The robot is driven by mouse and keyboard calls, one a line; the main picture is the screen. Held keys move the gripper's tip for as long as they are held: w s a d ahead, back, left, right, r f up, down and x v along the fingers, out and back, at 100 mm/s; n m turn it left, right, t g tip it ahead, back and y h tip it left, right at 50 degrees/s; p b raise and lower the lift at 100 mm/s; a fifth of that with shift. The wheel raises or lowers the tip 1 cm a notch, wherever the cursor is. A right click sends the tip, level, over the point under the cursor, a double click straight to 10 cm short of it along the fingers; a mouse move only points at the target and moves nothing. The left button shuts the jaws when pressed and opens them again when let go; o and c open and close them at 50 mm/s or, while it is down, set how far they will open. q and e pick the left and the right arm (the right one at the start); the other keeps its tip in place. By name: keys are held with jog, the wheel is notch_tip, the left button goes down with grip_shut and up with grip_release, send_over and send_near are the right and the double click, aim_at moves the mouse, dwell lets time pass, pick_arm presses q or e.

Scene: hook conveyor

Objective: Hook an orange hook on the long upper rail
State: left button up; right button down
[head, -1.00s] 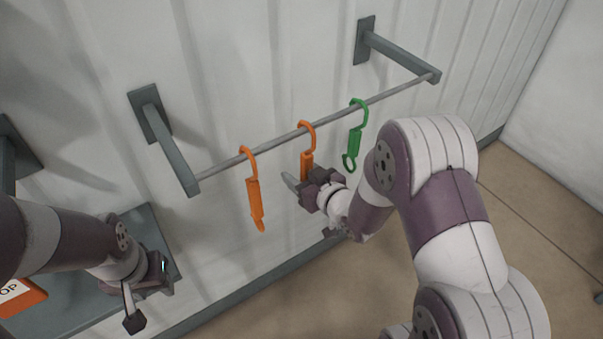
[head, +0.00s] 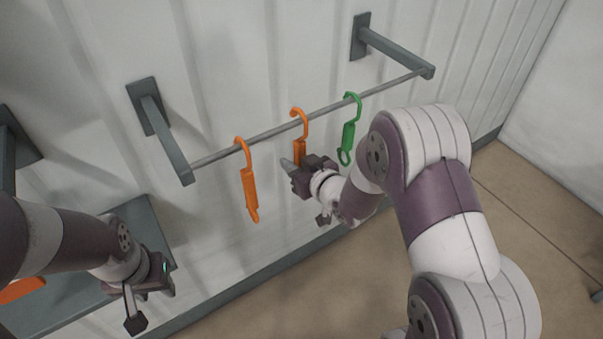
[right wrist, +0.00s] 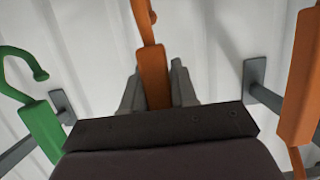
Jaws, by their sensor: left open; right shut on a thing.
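An orange hook (head: 299,147) is held in my right gripper (head: 297,167), which is shut on its lower body. Its curved top stands at the long upper rail (head: 270,133); I cannot tell whether the curve is around the rail or just in front of it. In the right wrist view the same hook (right wrist: 153,75) rises upright between the fingers. A second orange hook (head: 250,190) hangs on the rail to the left, and a green hook (head: 348,138) hangs to the right. My left gripper (head: 150,296) is open and empty at lower left.
Grey wall brackets (head: 166,140) and (head: 398,52) carry the rail at both ends, in front of a white ribbed wall. A grey shelf (head: 60,312) lies below my left arm, with an orange thing (head: 22,289) partly hidden on it. Floor at lower right is clear.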

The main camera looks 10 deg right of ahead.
jog(key=shift+s+d+r+p, duration=0.2)
jog(key=shift+s+d+r, duration=0.05)
jog(key=shift+s+r, duration=0.3)
jog(key=shift+s+d+r+p, duration=0.2)
jog(key=shift+s+r, duration=0.35)
jog(key=shift+w+a+r+p, duration=0.3)
jog(key=shift+w+r+p, duration=0.1)
jog(key=shift+w+p, duration=0.35)
jog(key=shift+f, duration=0.3)
jog(key=s+d, duration=0.1)
jog(key=s, duration=0.3)
pick_arm(q)
jog(key=shift+s+d+r+p, duration=0.1)
jog(key=shift+s+r+p, duration=0.15)
jog(key=shift+r, duration=0.5)
jog(key=shift+s+d+r+p, duration=0.15)
jog(key=shift+r+p, duration=0.25)
jog(key=shift+r, duration=0.3)
jog(key=shift+s+a+r+p, duration=0.1)
jog(key=shift+s+r+p, duration=0.15)
jog(key=shift+r, duration=0.5)
pick_arm(e)
send_near(297, 156)
notch_tip(297, 156, down, 5)
jog(key=s+d, duration=0.2)
jog(key=shift+s, duration=0.4)
jog(key=shift+d, duration=0.1)
